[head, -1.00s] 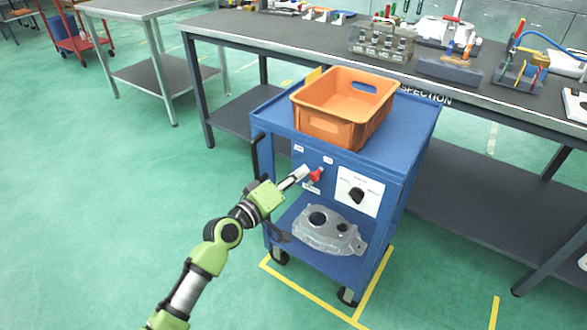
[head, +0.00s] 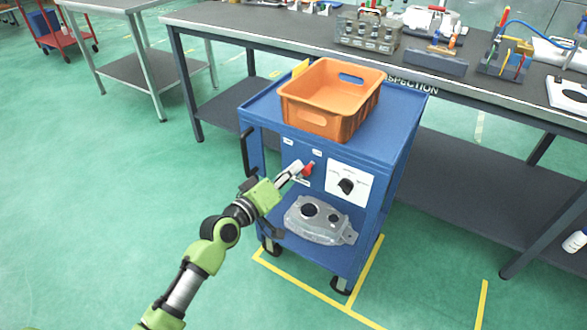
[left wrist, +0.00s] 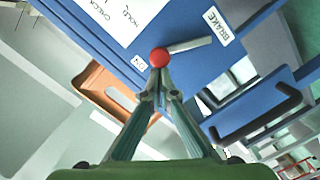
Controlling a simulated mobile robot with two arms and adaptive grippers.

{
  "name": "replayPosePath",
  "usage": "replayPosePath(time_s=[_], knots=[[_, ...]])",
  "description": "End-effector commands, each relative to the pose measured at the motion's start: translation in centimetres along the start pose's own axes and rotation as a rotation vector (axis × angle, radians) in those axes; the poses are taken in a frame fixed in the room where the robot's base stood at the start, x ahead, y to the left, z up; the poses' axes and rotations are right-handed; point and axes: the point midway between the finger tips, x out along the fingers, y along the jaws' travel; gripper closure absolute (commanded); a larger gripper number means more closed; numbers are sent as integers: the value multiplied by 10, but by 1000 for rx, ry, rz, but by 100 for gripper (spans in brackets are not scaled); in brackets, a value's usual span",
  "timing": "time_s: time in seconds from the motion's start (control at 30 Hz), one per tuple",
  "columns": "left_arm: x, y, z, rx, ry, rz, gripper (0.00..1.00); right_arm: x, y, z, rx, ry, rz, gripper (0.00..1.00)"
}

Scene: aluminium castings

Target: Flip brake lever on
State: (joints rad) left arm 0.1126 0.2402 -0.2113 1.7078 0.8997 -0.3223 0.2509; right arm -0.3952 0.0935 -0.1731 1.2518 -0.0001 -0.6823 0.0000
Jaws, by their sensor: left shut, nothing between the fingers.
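The brake lever's red knob (head: 308,168) is on the front panel of the blue cart (head: 397,170). In the left wrist view the red knob (left wrist: 160,57) is beside the ON label (left wrist: 140,62), and its grey lever arm (left wrist: 190,45) runs right, towards the BRAKE label (left wrist: 216,26). My left gripper (head: 298,169) is shut and empty, right at the knob. In the wrist view its fingertips (left wrist: 157,80) are together just below the knob; whether they touch it I cannot tell. My right gripper is not in view.
An orange crate (head: 313,116) stands on the cart top. A black rotary knob (head: 346,186) on a white plate is right of the lever. A metal casting (head: 318,222) lies on the lower shelf. The inspection bench (head: 250,30) stands behind.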

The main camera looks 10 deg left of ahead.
Motion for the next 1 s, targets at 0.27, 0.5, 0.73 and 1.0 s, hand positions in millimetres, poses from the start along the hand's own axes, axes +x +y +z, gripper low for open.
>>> replayPosePath(time_s=[0.27, 0.5, 0.73, 1.0], knots=[[-40, -2, 2, 2, -4, -4, 100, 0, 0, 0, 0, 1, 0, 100], [-91, -2, 2, 3, -4, -4, 100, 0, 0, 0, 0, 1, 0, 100], [-116, -1, 0, 2, -1, -2, 100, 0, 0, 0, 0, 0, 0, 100], [-120, 0, 0, 1, 1, 0, 100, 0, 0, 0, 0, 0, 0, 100]])
